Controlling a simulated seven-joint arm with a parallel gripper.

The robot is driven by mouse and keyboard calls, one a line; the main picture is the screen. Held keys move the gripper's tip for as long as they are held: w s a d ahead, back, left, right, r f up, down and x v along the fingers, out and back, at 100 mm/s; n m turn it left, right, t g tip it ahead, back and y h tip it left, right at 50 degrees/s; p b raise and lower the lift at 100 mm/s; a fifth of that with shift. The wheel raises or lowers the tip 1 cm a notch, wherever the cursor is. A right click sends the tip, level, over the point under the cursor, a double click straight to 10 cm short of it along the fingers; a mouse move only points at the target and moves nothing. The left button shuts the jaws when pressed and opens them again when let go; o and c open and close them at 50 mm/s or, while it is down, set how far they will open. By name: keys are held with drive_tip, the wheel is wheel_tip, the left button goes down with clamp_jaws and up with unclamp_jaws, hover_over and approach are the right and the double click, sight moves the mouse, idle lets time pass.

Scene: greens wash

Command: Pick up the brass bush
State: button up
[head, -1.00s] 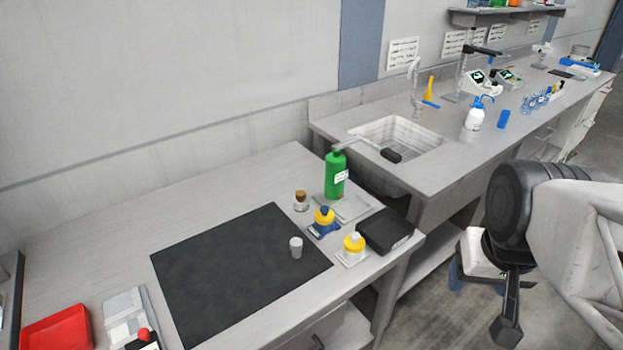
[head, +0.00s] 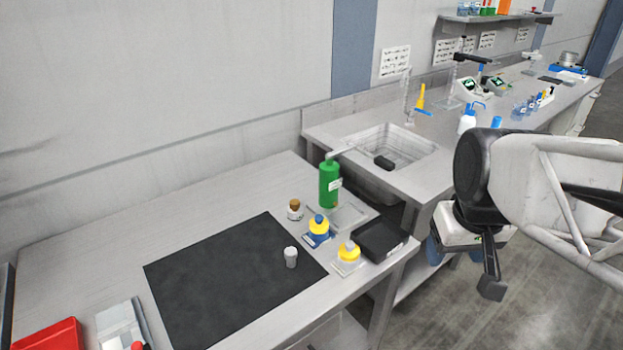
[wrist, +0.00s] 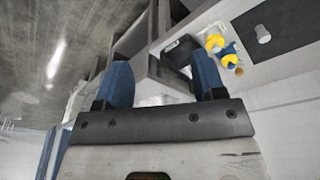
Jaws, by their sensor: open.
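I cannot make out a brass-coloured bush in either view. A small pale grey cylinder (head: 291,258) stands upright on the black mat (head: 215,285), near its right side. It also shows on the dark mat in the wrist view (wrist: 263,34). A small jar with a brown top (head: 295,210) stands behind the mat. My gripper (wrist: 161,62) is open and empty, its two blue fingers apart. In the head view it hangs beyond the bench's right end, partly hidden by my arm, clear of everything on the bench.
A green bottle (head: 329,185), a blue-and-yellow bottle (head: 318,230), a yellow-topped bottle (head: 349,253) and a black box (head: 380,240) crowd the bench's right end. A red tray (head: 48,338) lies front left. A sink (head: 400,140) is behind.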

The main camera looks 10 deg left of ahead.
drive_tip(key=w+a+n, duration=0.4)
drive_tip(key=w+a, duration=0.1)
drive_tip(key=w, duration=0.5)
drive_tip(key=n+g, duration=0.2)
drive_tip(key=n, duration=1)
hover_over(295, 202)
drive_tip(key=f, duration=1.2)
drive_tip(key=shift+s+d+f, duration=0.3)
drive_tip(key=shift+f, duration=0.05)
drive_tip(key=shift+w+a+f, duration=0.2)
drive_tip(key=shift+a+f, duration=0.05)
drive_tip(key=shift+a, duration=0.15)
drive_tip(key=shift+f, duration=1.3)
